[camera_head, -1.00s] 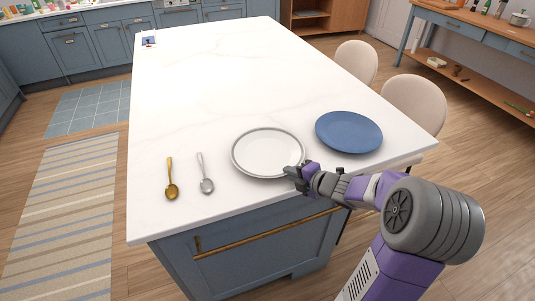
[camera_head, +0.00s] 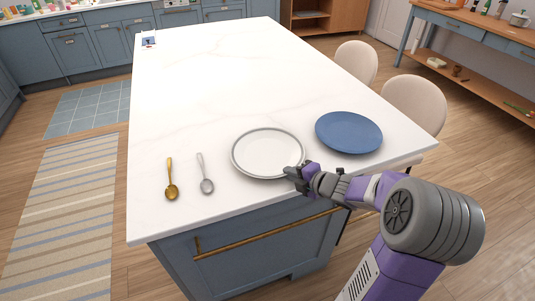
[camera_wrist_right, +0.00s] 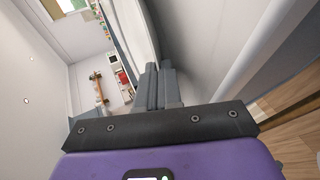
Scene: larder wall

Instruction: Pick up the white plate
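The white plate (camera_head: 268,152) lies near the front edge of the white worktop in the head view, with a raised grey-looking rim. My right gripper (camera_head: 291,172) is at the plate's near right rim. In the right wrist view its two fingers (camera_wrist_right: 160,86) are close together, with a thin edge running up from between them, which looks like the plate's rim. The plate looks flat on the worktop, not visibly lifted. My left gripper is not in view.
A blue plate (camera_head: 348,132) lies right of the white plate. A gold spoon (camera_head: 171,180) and a silver spoon (camera_head: 204,174) lie to its left. Two pale chairs (camera_head: 414,104) stand along the right side.

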